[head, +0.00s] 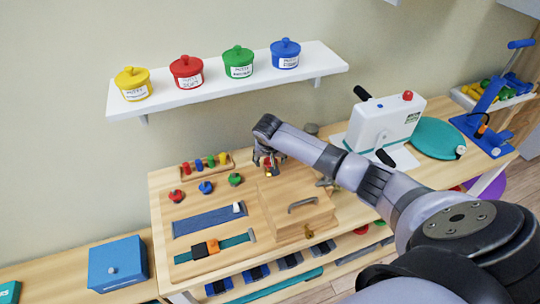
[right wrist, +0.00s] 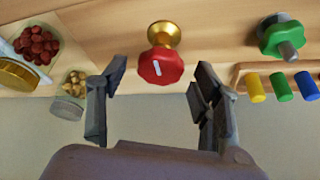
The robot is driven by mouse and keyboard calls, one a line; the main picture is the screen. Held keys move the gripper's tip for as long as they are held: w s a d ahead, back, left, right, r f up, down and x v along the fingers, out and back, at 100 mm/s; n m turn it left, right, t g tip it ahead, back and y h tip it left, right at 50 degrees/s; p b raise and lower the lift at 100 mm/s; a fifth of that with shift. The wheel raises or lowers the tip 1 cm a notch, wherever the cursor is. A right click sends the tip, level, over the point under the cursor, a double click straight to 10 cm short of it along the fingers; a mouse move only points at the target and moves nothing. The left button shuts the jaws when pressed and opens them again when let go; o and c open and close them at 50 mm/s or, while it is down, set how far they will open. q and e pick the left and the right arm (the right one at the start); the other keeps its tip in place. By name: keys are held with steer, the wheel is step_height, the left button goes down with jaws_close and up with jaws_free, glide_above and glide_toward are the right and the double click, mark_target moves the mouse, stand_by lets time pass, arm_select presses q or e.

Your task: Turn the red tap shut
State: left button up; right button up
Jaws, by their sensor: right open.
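The red tap (right wrist: 168,67) has a faceted red handle with a white mark and a round brass base (right wrist: 164,33). In the right wrist view it sits upper middle, with the white mark running nearly up and down. My right gripper (right wrist: 155,82) is open, one finger on each side of the handle, with clear gaps and no contact visible. In the head view my right gripper (head: 268,161) hangs over the back of the wooden board and hides most of the tap. My left gripper is not in view.
A green knob (right wrist: 283,38) and a rack of coloured pegs (right wrist: 281,87) stand beside the tap. Jars (right wrist: 72,98) lie on the other side. A wooden box with a handle (head: 303,205) is in front. A shelf with lidded pots (head: 230,82) hangs above.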

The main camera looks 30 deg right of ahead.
steer(key=v, duration=1.1)
steer(key=shift+r, duration=0.4)
steer(key=shift+s, duration=0.1)
stand_by(1.1)
